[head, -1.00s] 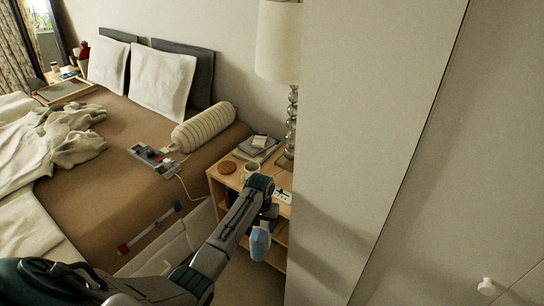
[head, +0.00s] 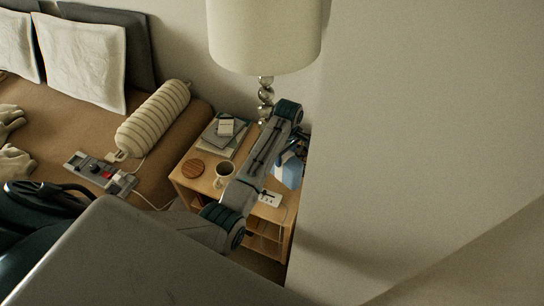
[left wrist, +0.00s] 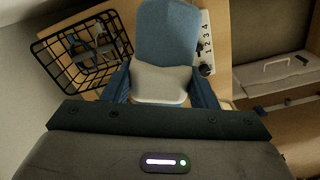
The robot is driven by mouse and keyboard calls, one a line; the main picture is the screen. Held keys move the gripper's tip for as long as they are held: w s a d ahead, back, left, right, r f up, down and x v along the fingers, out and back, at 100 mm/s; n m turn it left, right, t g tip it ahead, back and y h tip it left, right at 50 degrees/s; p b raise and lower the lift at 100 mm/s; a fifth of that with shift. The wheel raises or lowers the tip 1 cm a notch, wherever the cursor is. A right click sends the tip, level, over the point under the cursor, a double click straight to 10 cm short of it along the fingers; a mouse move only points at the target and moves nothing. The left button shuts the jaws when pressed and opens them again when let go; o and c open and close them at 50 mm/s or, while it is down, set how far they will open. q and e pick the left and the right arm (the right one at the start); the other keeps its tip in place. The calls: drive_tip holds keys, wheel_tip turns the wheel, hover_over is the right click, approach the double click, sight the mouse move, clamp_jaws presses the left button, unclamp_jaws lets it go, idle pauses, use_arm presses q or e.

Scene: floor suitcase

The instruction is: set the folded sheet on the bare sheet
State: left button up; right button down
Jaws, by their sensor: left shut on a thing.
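My left gripper (left wrist: 163,90) is shut on a soft-looking, rounded blue and white thing (left wrist: 167,40); I cannot tell for sure that it is the folded sheet. In the head view the blue thing (head: 288,171) hangs at the right side of the nightstand, partly hidden by my arm. The brown sheet (head: 75,127) lies flat on the bed at the left, with objects on part of it; no other bare sheet shows clearly. My right gripper is not in view.
The wooden nightstand (head: 191,187) holds a mug (head: 225,173), a coaster (head: 192,169), books (head: 223,139), a power strip (head: 269,199) and a lamp (head: 265,35). A black wire basket (left wrist: 80,50) is close left of the held thing. A wall (head: 420,130) fills the right.

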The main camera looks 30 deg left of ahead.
use_arm(q)
drive_tip(key=shift+w+a+f, duration=0.1)
drive_tip(key=shift+a+f, duration=0.05)
drive_tip(key=shift+f, duration=3.25)
drive_tip(key=o, duration=1.1)
drive_tip(key=shift+f, duration=0.15)
drive_tip(key=o, duration=0.5)
drive_tip(key=shift+c, duration=0.2)
